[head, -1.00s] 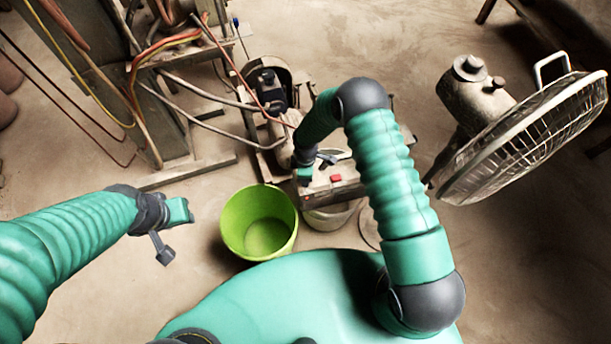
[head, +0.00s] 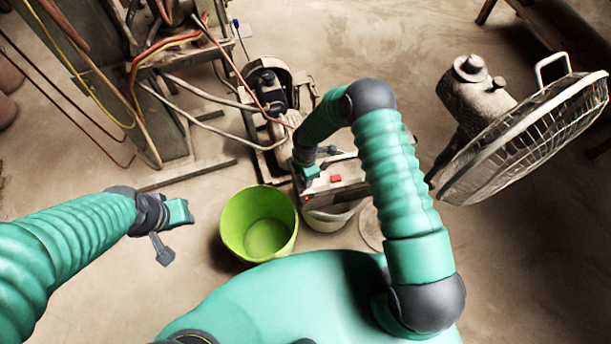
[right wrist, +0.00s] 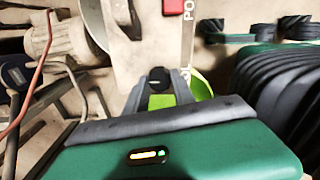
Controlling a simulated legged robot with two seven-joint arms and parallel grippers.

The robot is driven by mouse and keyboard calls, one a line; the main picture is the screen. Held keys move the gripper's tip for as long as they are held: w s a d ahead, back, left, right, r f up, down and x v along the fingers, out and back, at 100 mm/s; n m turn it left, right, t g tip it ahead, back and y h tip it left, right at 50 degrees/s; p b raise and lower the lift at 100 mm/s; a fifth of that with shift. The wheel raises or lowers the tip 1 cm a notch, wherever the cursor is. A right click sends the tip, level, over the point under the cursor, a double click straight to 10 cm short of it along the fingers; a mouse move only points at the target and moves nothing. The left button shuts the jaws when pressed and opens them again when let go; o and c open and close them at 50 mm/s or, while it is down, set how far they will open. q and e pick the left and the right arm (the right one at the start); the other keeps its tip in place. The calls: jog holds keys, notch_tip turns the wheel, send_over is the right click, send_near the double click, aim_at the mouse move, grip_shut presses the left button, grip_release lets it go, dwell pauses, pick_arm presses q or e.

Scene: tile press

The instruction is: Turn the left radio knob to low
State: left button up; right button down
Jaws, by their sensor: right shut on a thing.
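The radio (head: 345,192) is a pale box with a red patch on top, just right of the green bucket, partly hidden by my right arm. In the right wrist view its pale panel (right wrist: 150,50) carries a red label. My right gripper (head: 328,151) is at the radio's far left part. In the right wrist view its grey fingers (right wrist: 160,92) are shut around a dark round knob (right wrist: 159,76). The knob's pointer and low mark cannot be made out. My left gripper (head: 163,250) hangs at the left, away from the radio, and its jaw gap is unclear.
A green bucket (head: 233,225) stands between my grippers, with a pale bucket (head: 328,221) below the radio. A motor (head: 268,90) and a cabled metal frame (head: 165,120) stand behind. A caged fan (head: 525,135) is at right.

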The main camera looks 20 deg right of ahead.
jog(key=c, duration=1.1)
grip_release()
jog(key=shift+o, duration=0.2)
jog(key=shift+r, duration=0.1)
notch_tip(320, 180, up, 17)
jog(key=p, duration=0.2)
jog(key=shift+f, duration=0.2)
jog(key=s+d+r+m+t+p, duration=0.1)
jog(key=s+d+r+m, duration=0.1)
jog(key=s+r+m, duration=0.5)
jog(key=s+d+r+m+t+p, duration=0.1)
jog(key=s+d+r+m+p, duration=0.1)
jog(key=s+r+m, duration=0.5)
notch_tip(320, 180, up, 4)
jog(key=d+m, duration=0.1)
jog(key=m, duration=0.4)
jog(key=shift+s+f+m+t, duration=0.25)
jog(key=shift+s+m+t, duration=0.05)
jog(key=shift+s, duration=0.1)
